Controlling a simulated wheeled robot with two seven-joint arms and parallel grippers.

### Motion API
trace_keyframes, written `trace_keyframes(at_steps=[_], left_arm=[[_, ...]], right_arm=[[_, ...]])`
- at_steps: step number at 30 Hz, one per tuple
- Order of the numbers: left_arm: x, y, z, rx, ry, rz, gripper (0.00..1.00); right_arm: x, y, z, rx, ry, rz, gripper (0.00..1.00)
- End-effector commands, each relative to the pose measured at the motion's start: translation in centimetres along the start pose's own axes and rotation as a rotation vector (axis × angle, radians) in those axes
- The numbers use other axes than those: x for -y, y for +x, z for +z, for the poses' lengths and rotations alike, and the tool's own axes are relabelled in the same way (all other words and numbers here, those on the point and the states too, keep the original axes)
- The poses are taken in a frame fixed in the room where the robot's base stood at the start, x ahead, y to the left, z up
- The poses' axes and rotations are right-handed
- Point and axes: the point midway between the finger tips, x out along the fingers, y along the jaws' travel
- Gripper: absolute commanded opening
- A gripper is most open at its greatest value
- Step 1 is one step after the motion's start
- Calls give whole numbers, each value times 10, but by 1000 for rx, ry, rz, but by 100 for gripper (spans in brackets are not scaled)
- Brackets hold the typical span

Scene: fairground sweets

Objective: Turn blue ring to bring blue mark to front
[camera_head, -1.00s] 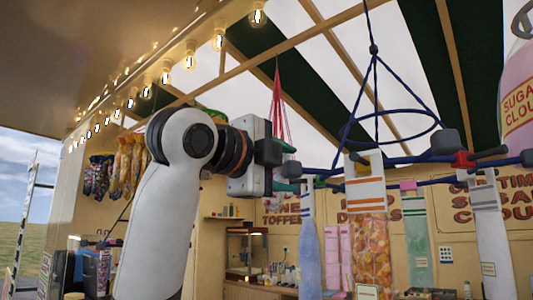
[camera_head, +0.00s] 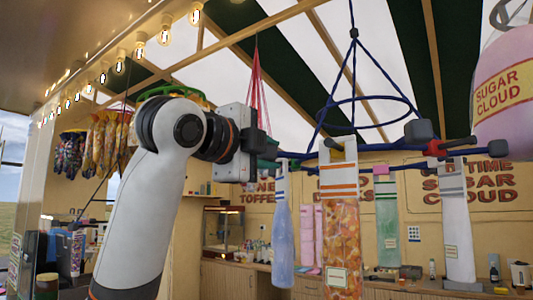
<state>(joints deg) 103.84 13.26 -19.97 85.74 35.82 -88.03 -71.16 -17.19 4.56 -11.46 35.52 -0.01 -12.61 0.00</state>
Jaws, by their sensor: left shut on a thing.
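The blue ring (camera_head: 400,147) hangs from blue cords beneath a smaller blue hoop (camera_head: 365,100). Pegs stick out from it; a red collar (camera_head: 435,148) shows at right, a pink mark (camera_head: 381,170) at the back, and a dark peg with a yellowish part (camera_head: 337,144) at the front. I cannot make out the blue mark against the blue ring. My left gripper (camera_head: 264,150) is at the ring's left side, shut on a part of it by a green piece; its fingers hide what they hold. My right gripper is not in view.
Bags hang from the ring: an orange-patterned bag (camera_head: 341,245) in front, a blue one (camera_head: 282,235), a white one (camera_head: 457,235) and a green one (camera_head: 387,230). A pink sugar cloud bag (camera_head: 505,85) hangs at upper right. A counter (camera_head: 230,275) stands behind.

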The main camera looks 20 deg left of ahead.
Motion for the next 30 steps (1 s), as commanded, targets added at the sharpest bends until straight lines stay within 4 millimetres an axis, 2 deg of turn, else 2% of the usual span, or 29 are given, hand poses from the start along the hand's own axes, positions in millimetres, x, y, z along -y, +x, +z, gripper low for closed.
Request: trace_keyframes(at_steps=[15,25,30], left_arm=[[1,-18,46,3,3,-1,20],[1,-23,61,3,3,-2,20],[1,-26,77,3,4,-2,20]], right_arm=[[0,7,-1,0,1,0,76],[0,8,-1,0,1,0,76],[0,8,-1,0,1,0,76]])
